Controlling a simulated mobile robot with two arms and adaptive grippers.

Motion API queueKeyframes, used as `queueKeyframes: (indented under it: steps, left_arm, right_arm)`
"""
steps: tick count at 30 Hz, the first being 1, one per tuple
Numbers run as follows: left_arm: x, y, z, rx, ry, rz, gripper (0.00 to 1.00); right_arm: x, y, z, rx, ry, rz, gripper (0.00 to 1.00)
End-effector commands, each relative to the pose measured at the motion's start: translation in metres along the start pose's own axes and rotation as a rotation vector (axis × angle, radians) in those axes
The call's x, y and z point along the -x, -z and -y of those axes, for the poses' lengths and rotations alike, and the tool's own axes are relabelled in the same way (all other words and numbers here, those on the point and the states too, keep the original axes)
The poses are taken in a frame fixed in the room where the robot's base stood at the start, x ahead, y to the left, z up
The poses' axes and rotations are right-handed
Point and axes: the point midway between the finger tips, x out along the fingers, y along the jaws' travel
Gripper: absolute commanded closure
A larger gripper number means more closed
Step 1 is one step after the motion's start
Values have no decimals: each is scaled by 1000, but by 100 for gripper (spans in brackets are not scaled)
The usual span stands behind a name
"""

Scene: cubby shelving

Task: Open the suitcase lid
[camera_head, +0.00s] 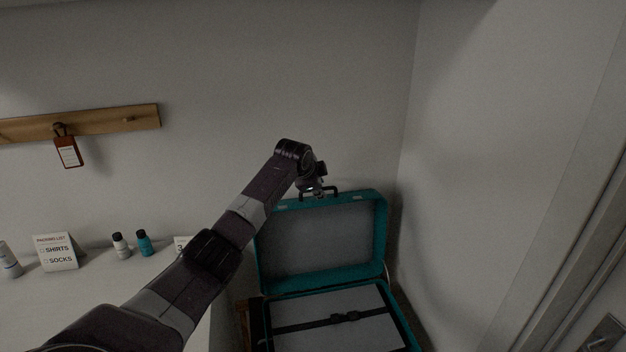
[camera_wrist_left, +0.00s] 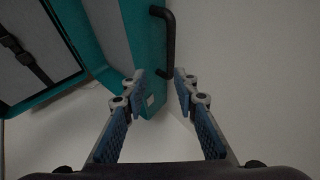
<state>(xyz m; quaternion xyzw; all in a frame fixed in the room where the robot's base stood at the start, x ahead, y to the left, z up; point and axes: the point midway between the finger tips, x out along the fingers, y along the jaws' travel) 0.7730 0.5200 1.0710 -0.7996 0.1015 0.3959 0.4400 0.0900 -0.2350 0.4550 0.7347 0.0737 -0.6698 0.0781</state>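The teal suitcase (camera_head: 392,290) stands low in the corner with its lid (camera_head: 322,241) raised, roughly upright, grey lining facing me. The black handle (camera_head: 331,188) is on the lid's top edge. A dark strap with a buckle (camera_head: 345,317) crosses the grey inside of the base. My left gripper (camera_head: 315,187) is at the lid's top edge by the handle. In the left wrist view its fingers (camera_wrist_left: 160,78) are apart, with the teal lid edge (camera_wrist_left: 146,55) and handle (camera_wrist_left: 169,40) just beyond the tips. Contact cannot be told. My right gripper is not in view.
A white counter (camera_head: 90,293) at left bears a packing list card (camera_head: 56,252), a white bottle (camera_head: 121,246) and a teal bottle (camera_head: 144,243). A wooden rail (camera_head: 95,122) holds a brown tag (camera_head: 68,150). Walls are close behind; a door (camera_head: 580,260) is at right.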

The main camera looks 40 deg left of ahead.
Motion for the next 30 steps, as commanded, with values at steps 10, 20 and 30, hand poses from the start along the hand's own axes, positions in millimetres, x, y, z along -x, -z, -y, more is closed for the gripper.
queueKeyframes:
  steps: [10, 20, 30]
  left_arm:
    - [47, 0, 1, -2, 4, -2, 73]
    - [80, 1, 0, 0, 2, -1, 73]
    - [84, 0, 0, 1, 1, -1, 73]
  right_arm:
    - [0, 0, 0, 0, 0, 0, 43]
    - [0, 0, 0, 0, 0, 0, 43]
    - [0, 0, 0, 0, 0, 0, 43]
